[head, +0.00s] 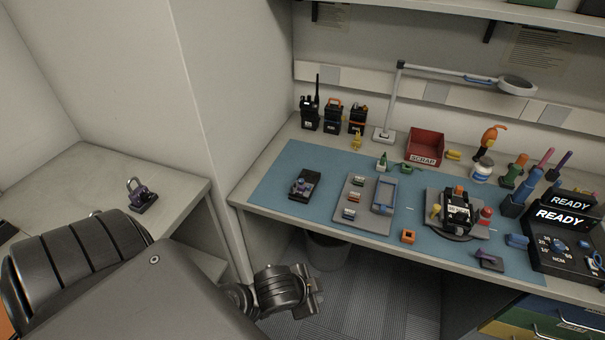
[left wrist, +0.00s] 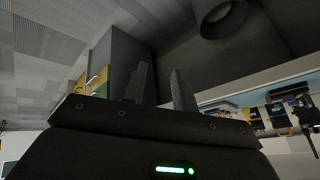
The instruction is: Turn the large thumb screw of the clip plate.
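A small black plate-like item (head: 305,184) with a bluish-purple part on top lies at the left of the blue mat (head: 275,180). It may be the clip plate, but it is too small to tell, and I cannot make out a large thumb screw. My left gripper (head: 300,289) hangs low in front of the bench, below its front edge and apart from everything on it. In the left wrist view, its two fingers (left wrist: 160,88) stand apart with nothing between them. My right gripper is not in view.
A grey tray (head: 342,219) with small parts, a radio (head: 457,208) on a grey stand, a red scrap bin (head: 425,146) and a READY console (head: 565,245) stand on the bench. A wall juts out between the tables.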

